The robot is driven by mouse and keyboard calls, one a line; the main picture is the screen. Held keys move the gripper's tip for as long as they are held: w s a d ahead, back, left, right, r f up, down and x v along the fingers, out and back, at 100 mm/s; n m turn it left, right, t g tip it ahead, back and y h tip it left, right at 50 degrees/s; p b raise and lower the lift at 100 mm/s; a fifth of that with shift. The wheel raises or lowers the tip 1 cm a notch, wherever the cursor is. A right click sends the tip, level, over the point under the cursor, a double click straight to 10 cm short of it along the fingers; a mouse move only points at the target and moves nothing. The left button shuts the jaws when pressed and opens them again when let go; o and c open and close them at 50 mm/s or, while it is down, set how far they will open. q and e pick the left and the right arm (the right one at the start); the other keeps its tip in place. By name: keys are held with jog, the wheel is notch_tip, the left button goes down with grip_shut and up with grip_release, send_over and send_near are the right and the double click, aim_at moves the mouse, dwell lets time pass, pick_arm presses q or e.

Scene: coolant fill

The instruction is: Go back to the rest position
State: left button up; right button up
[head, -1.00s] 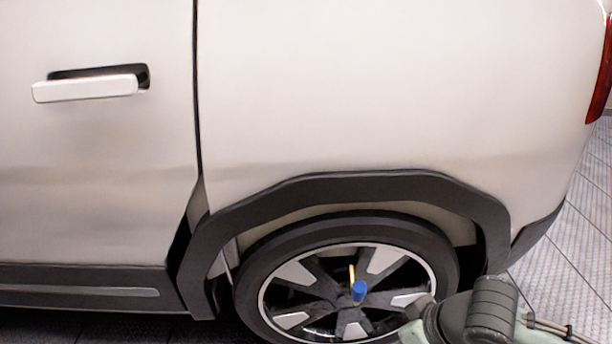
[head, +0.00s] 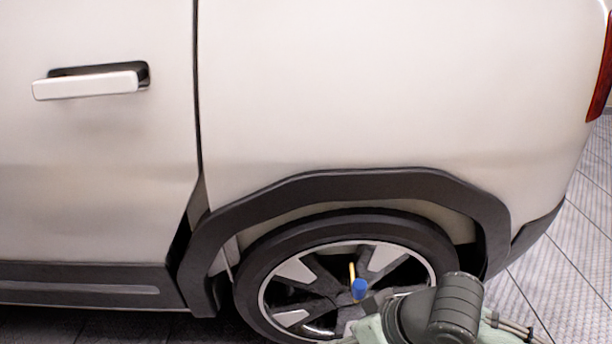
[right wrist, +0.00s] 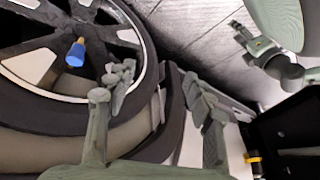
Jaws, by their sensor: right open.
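My right arm (head: 447,312) comes in at the lower right of the head view, in front of the wheel; its gripper does not show clearly there. In the right wrist view my right gripper (right wrist: 158,80) is open, its two fingers apart with nothing between them. A small blue piece with a yellow stem (head: 359,289) shows against the wheel's middle. It also shows in the right wrist view (right wrist: 75,54), to the left of my fingers and apart from them. I cannot tell whether it touches the wheel.
The white car's side (head: 340,100) fills most of the head view, with a door handle (head: 90,82) at left. The dark wheel arch (head: 350,184) surrounds the wheel (head: 290,265). Open tiled floor (head: 570,260) lies at the right, beyond the car's rear.

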jog(key=a+r+y, duration=0.1)
jog(key=a, duration=0.3)
jog(key=w+d+f+m+t+h, duration=0.1)
jog(key=w+d+f+h, duration=0.15)
jog(key=d+f, duration=0.6)
jog(key=w+d+f+m+h, duration=0.15)
jog(key=w+d+f, duration=0.35)
jog(key=d, duration=0.6)
jog(key=s+d+f+h, duration=0.2)
jog(key=s+d+f, duration=0.2)
jog(key=d, duration=0.4)
jog(key=s+d+f+g+h, duration=0.15)
jog(key=s+d+f, duration=0.25)
jog(key=d, duration=0.5)
jog(key=s+d+f+h, duration=0.3)
jog(key=s+d, duration=0.1)
jog(key=d, duration=0.4)
jog(key=s+a+f+m+y, duration=0.1)
jog(key=a+f+y, duration=0.1)
jog(key=a, duration=0.8)
jog(key=s+a+f+m+y, duration=0.1)
jog(key=a+f, duration=0.3)
jog(key=a, duration=0.6)
jog(key=shift+s+y, duration=0.2)
jog(key=shift+y, duration=0.15)
jog(key=shift+g, duration=0.25)
